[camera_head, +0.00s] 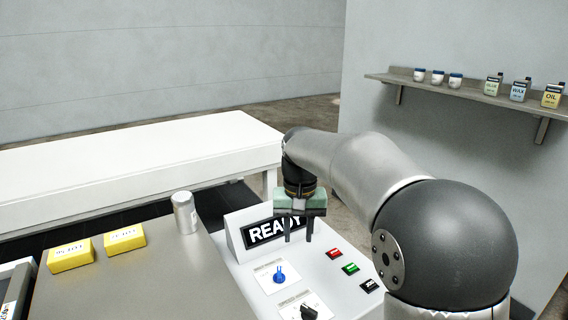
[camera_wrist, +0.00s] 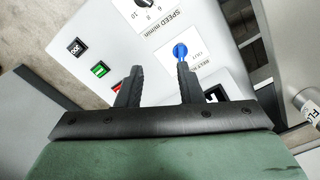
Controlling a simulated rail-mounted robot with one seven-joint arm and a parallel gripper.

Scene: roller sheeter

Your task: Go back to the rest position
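My gripper (camera_head: 299,238) hangs pointing down above the sloped white control panel (camera_head: 318,262), in front of its READY display (camera_head: 262,233). In the wrist view my gripper (camera_wrist: 156,85) shows two dark fingers standing apart with nothing between them. The blue knob (camera_head: 280,275) is to the left of and below the fingers in the head view. It also shows in the wrist view (camera_wrist: 181,51), close beside one fingertip. Red (camera_head: 333,253), green (camera_head: 350,268) and black (camera_head: 370,285) buttons are to the right. Whether the fingertips touch the panel is hard to tell.
A metal can (camera_head: 185,213) and two yellow blocks (camera_head: 70,256) stand on a grey table (camera_head: 150,280) at left. A long white table (camera_head: 130,150) lies behind. A wall shelf (camera_head: 460,94) with jars and bottles is at right. Space above the panel is free.

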